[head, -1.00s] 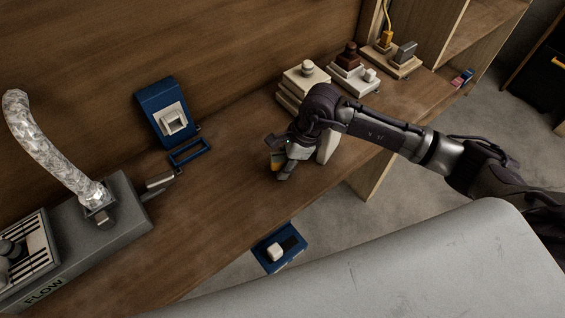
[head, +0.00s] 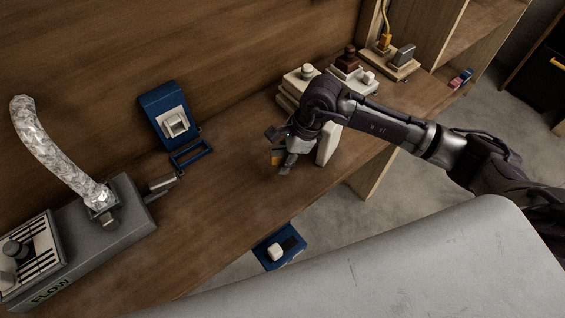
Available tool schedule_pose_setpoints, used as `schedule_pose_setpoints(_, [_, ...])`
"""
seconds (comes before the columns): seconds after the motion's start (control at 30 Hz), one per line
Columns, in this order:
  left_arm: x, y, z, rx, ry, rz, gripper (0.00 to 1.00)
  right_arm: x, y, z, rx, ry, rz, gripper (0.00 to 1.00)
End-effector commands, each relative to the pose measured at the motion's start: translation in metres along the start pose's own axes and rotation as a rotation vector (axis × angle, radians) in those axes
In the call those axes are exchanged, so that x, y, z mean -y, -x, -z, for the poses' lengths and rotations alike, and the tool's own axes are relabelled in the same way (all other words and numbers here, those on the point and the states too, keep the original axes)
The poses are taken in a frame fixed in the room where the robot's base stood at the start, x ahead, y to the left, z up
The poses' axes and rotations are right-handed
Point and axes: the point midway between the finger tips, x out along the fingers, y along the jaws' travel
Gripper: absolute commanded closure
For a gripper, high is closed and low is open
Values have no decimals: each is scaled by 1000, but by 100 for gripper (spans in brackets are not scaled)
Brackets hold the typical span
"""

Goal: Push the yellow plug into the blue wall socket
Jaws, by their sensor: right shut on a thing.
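The blue wall socket (head: 154,104) stands tilted at the back of the wooden worktop, left of centre, with a square whitish fitting (head: 175,122) on its face. My right gripper (head: 281,158) is over the worktop, well to the right of the socket and apart from it. Another yellow plug (head: 386,41) with a yellow cord stands upright on a wooden block at the back right. My left gripper is not in view.
A blue frame (head: 192,154) lies before the socket. A grey heater unit (head: 125,207) with a silvery hose (head: 52,140) is at left. Cream blocks (head: 288,101) and a white upright piece (head: 327,146) are by my right arm. The worktop between socket and gripper is clear.

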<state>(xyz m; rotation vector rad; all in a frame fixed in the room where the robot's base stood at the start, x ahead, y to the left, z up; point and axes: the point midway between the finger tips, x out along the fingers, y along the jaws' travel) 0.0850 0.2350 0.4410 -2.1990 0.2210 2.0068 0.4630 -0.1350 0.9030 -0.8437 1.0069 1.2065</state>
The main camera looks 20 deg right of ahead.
Motion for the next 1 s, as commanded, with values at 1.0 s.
schedule_pose_setpoints(1.0, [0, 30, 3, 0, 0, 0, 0, 0, 52, -19, 0, 0, 0, 100])
